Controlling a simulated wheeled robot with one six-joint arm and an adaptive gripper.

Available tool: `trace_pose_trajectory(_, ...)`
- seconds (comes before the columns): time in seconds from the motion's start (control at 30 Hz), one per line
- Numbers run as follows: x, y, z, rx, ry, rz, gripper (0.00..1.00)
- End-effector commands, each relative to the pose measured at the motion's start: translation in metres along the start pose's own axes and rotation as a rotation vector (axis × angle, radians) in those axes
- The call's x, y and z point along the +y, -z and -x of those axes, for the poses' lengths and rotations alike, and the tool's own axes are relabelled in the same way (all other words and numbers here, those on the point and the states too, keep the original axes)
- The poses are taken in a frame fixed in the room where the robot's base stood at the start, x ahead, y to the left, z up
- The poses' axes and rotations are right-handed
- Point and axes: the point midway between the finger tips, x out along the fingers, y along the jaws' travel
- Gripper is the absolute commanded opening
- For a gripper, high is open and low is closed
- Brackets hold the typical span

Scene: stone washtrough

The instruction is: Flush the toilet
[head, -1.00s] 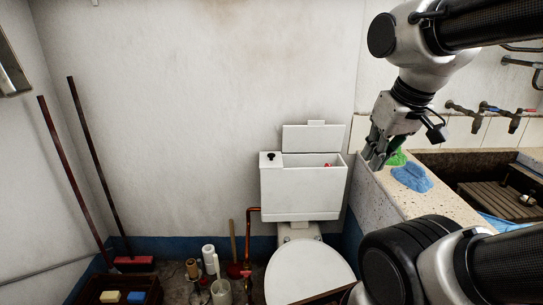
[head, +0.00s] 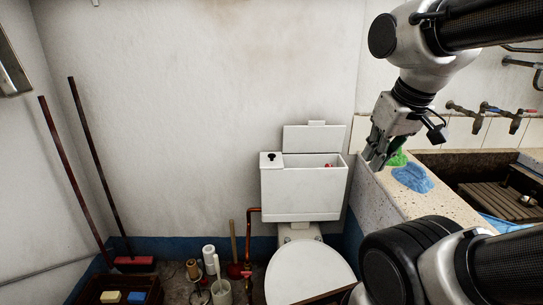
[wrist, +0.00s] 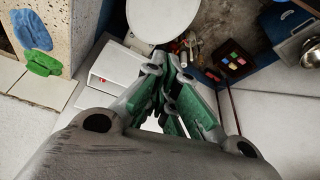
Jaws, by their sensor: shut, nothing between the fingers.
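The toilet's white cistern (head: 300,193) stands against the wall, with its lid panel (head: 314,138) upright at the back and the top partly open. A black flush knob (head: 271,156) sits on the cistern top at the left. A small red part (head: 327,166) shows in the opening at the right. The round white toilet seat lid (head: 309,272) is down. My gripper (head: 374,162) is shut and empty, pointing down to the right of the cistern, near the stone counter's edge. In the wrist view the cistern (wrist: 104,72) lies beyond the fingers; the knob is not visible there.
The speckled stone counter (head: 412,203) at right holds a blue cloth (head: 412,178) and a green cloth (head: 398,157). A copper pipe (head: 249,235) rises left of the cistern. Bottles and a plunger stand on the floor. The wall space above the cistern is clear.

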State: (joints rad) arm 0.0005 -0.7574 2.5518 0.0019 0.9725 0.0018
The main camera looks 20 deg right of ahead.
Motion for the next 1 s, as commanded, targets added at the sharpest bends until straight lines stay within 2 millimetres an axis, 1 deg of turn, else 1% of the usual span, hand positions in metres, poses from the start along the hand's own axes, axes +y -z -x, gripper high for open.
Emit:
trace_pose_trajectory(0.57,0.001,0.0,-0.001,-0.005,-0.001,-0.003,0.0)
trace_pose_trajectory(0.67,0.001,-0.001,-0.008,-0.04,-0.002,-0.007,0.0)
trace_pose_trajectory(0.77,0.003,-0.002,-0.023,-0.112,-0.004,-0.013,0.0)
trace_pose_trajectory(0.87,0.004,0.009,-0.037,-0.187,-0.005,-0.021,0.0)
trace_pose_trajectory(0.97,0.004,0.029,-0.052,-0.247,0.006,-0.042,0.0)
trace_pose_trajectory(1.0,0.003,0.04,-0.059,-0.264,0.013,-0.053,0.0)
